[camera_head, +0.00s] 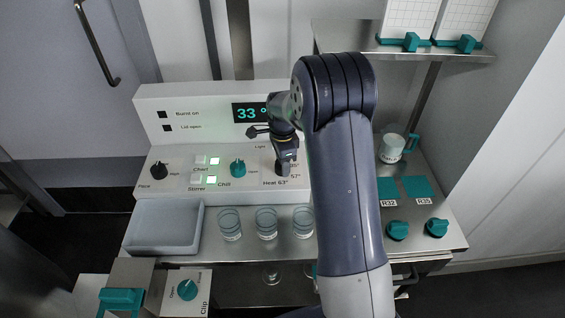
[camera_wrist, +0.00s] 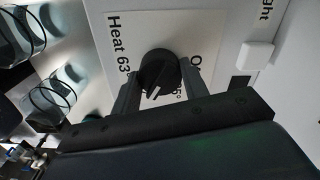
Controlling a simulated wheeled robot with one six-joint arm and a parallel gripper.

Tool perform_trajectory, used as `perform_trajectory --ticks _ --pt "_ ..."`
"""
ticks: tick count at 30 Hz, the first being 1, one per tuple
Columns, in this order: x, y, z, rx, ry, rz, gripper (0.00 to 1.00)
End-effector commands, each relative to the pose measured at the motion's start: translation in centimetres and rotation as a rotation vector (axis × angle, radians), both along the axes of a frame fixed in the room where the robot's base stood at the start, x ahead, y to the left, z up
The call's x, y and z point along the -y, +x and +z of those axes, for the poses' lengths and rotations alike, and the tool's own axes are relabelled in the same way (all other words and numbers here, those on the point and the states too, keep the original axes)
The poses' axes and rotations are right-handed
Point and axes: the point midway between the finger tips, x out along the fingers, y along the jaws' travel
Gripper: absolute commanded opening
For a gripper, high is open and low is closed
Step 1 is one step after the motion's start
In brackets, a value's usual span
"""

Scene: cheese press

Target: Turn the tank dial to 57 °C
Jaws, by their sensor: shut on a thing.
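The black tank dial (camera_wrist: 158,66) sits on a white panel face in the wrist view. Its label "Heat 63°" is on the left, with part of "Off" and a partly covered number on the right. A white pointer mark shows on the dial's lower part, toward my gripper; the label it faces is hidden. My gripper (camera_wrist: 161,86) is shut on the dial, one finger on each side. In the head view my gripper (camera_head: 286,168) reaches down to the panel and largely hides the dial. The green display (camera_head: 247,113) reads 33 °; its right end is covered.
The control panel (camera_head: 150,100) also carries a black knob (camera_head: 159,170), a teal knob (camera_head: 238,168) and lit buttons (camera_head: 212,180). Several glass jars (camera_head: 230,224) and a grey tray (camera_head: 165,227) stand in front.

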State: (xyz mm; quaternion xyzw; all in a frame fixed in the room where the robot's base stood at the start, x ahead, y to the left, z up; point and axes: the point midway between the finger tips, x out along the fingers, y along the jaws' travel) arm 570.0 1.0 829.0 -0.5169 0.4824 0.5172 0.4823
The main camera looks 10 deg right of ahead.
Motion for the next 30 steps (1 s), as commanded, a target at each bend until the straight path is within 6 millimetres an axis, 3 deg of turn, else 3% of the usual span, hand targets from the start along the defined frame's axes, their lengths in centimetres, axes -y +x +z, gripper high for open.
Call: perform_trajectory --ticks 11,12,19,30 --pt "0.01 0.08 0.11 0.003 -0.001 -0.004 0.19" --pt "0.01 0.08 0.11 0.003 -0.001 -0.004 0.43" --pt "0.01 0.05 0.07 0.002 0.0 -0.004 0.62" --pt "0.01 0.07 0.79 0.003 0.0 -0.004 0.64"
